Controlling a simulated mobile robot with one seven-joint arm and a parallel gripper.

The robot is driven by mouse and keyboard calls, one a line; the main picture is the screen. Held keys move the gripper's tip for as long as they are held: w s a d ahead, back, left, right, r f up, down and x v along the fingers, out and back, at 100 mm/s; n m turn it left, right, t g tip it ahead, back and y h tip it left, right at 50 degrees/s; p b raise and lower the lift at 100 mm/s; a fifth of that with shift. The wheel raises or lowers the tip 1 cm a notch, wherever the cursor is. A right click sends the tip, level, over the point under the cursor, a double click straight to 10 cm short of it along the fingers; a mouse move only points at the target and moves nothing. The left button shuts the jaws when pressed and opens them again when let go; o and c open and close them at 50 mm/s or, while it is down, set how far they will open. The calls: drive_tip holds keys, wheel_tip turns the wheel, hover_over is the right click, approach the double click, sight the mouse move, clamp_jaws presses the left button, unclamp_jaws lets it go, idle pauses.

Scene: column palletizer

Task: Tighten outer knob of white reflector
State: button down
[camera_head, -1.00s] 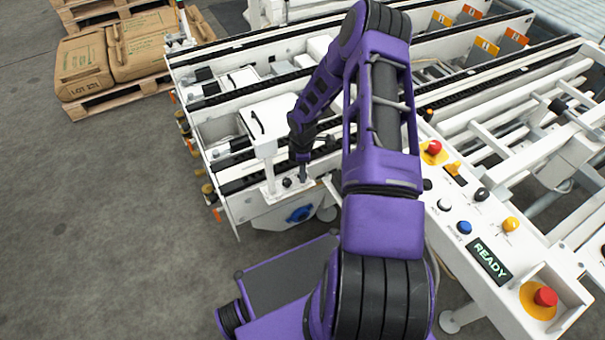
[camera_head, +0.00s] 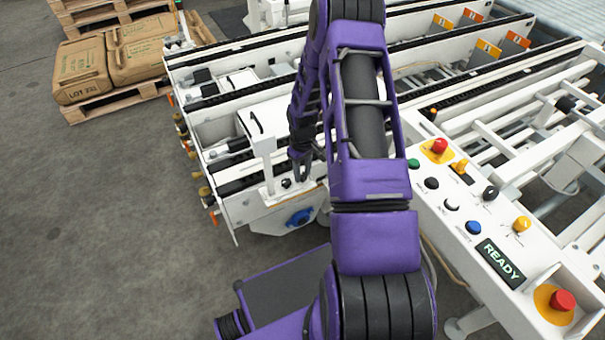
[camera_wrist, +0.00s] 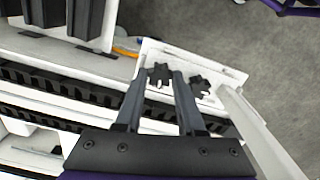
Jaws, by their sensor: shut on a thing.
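The white reflector (camera_head: 266,160) is an upright white post with a flat base plate on the edge of the white machine. In the wrist view its plate (camera_wrist: 218,73) carries two black star knobs. My gripper (camera_wrist: 159,76) has its fingers on either side of one, the outer knob (camera_wrist: 160,74), farther from the white post (camera_wrist: 255,130). The other knob (camera_wrist: 200,87) stands free just right of the fingers. In the head view my gripper (camera_head: 299,178) points down at the plate; the free knob (camera_head: 286,183) shows beside it, and the held knob is hidden.
Black chain rails (camera_wrist: 60,88) run close beside the plate. A control panel (camera_head: 490,215) with buttons, red stops and a READY display stands at the right. A pallet with brown sacks (camera_head: 82,70) is at the far left. The grey floor at left is clear.

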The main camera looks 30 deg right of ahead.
drive_tip(key=shift+m+b, duration=0.3)
drive_tip(key=shift+m, duration=0.7)
drive_tip(key=c, duration=0.5)
unclamp_jaws()
